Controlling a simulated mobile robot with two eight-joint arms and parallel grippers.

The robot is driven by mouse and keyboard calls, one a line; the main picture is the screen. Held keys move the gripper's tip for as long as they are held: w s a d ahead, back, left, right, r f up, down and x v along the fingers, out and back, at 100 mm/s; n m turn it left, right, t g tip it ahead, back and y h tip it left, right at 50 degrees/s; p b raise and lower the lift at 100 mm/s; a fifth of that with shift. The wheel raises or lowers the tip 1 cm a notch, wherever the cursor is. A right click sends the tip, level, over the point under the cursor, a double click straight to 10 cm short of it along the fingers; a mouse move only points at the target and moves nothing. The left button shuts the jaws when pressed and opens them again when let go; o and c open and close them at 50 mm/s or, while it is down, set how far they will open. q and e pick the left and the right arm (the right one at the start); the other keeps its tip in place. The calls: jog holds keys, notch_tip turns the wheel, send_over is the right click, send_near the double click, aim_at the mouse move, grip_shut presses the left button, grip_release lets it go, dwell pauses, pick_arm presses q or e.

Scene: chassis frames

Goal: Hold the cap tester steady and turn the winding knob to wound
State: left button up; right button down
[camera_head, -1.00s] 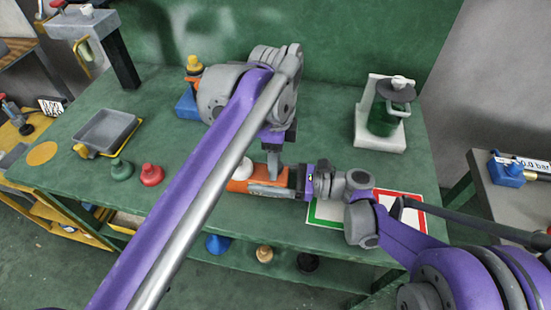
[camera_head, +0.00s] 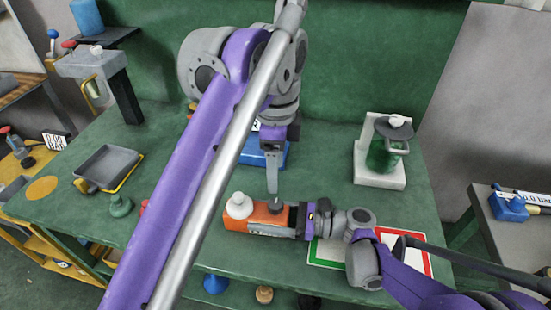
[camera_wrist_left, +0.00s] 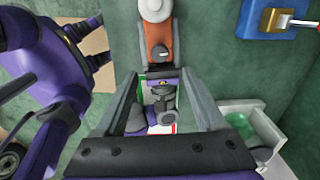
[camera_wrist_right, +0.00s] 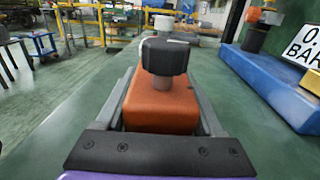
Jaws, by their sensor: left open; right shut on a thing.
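The cap tester (camera_head: 262,222) is an orange box on the green bench, with a pale round knob (camera_head: 239,204) at its left end and a dark knob (camera_head: 276,204) on top. My right gripper (camera_head: 297,220) is shut on the box's right end; the right wrist view shows its fingers along both sides of the orange body (camera_wrist_right: 160,110), with the dark knob (camera_wrist_right: 165,56) upright above. My left gripper (camera_head: 272,190) points down, open and empty, just behind the dark knob. In the left wrist view the dark knob (camera_wrist_left: 160,52) lies beyond its spread fingers. No knob marking is readable.
A mat with green and red zones (camera_head: 330,255) lies under my right gripper. A blue-based fixture (camera_head: 262,154) stands behind my left gripper. A green jar on a white stand (camera_head: 385,181) is at the right, and a grey tray (camera_head: 107,166) at the left.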

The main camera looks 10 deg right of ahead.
pick_arm(q)
jog(key=shift+r, duration=1.1)
pick_arm(e)
grip_release()
jog(key=shift+d, duration=0.1)
